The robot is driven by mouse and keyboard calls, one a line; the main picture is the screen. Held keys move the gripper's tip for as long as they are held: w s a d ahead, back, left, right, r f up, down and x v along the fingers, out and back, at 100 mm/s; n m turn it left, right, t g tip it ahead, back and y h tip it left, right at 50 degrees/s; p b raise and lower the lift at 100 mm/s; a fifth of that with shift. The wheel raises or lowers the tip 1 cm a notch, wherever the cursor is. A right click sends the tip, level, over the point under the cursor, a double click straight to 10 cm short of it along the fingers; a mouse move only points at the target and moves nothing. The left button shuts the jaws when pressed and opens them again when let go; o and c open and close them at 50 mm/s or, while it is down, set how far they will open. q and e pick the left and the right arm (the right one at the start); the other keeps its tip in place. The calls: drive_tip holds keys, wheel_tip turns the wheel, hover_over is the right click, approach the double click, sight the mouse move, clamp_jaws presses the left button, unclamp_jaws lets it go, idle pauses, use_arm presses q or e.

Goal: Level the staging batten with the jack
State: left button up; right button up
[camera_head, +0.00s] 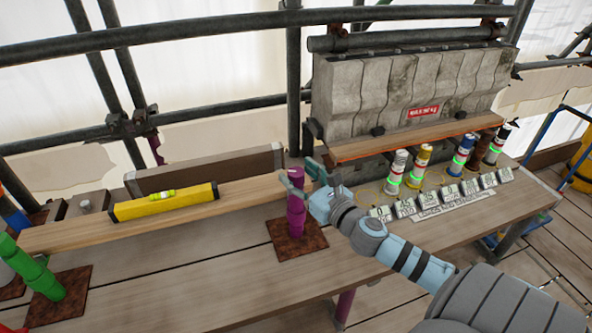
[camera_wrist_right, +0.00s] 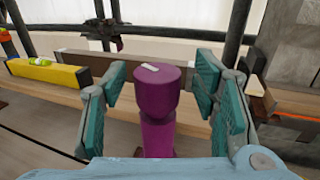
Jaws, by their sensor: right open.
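The wooden batten (camera_head: 75,233) runs along the bench from the left to behind the purple jack. A yellow spirit level (camera_head: 165,203) with a green vial lies on it; the bubble is too small to read. The purple jack (camera_head: 297,218) stands upright on a rusty plate near the batten's right end. A green jack (camera_head: 38,272) stands on another plate at the left, leaning in the picture. My right gripper (camera_head: 304,180) is open, its teal pads on either side of the purple jack's head. In the right wrist view gaps show beside the jack (camera_wrist_right: 157,100). My left gripper is not in view.
A dark plank (camera_head: 205,170) stands behind the batten. To the right are a grey stone block (camera_head: 400,90), several banded cylinders (camera_head: 420,165) and numbered blocks (camera_head: 429,200). Scaffold tubes (camera_head: 220,32) cross behind and above. The front middle of the bench (camera_head: 190,285) is clear.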

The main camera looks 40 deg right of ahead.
drive_tip(key=shift+w+a+r, duration=0.15)
drive_tip(key=shift+w+r, duration=0.05)
drive_tip(key=shift+w, duration=0.4)
drive_tip(key=c, duration=1.2)
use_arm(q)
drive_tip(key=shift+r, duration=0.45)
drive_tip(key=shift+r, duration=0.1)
